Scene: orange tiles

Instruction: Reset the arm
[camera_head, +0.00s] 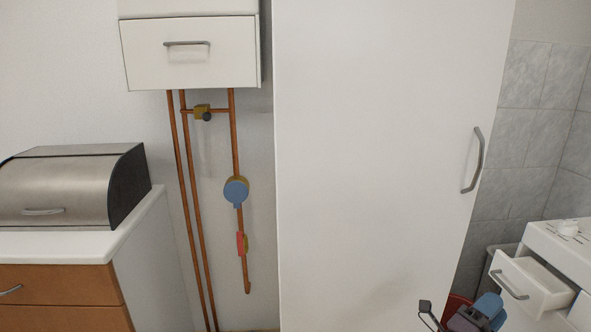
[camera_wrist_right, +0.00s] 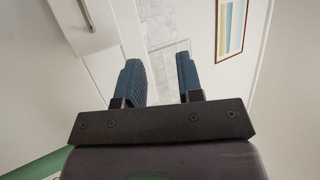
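My right gripper (camera_head: 485,308) shows at the bottom right of the head view, low in front of the tall white door and close to the white drawer. In the right wrist view its two blue-grey fingers (camera_wrist_right: 160,82) stand apart with nothing between them. Only the gripper end and a small part of my right arm show in the head view. My left gripper and left arm are not in the head view.
A tall white door (camera_head: 380,150) with a metal handle fills the middle. A white drawer (camera_head: 528,284) stands pulled out at the lower right. A bread box (camera_head: 75,188) sits on the counter at left. Copper pipes (camera_head: 188,190) run down the wall.

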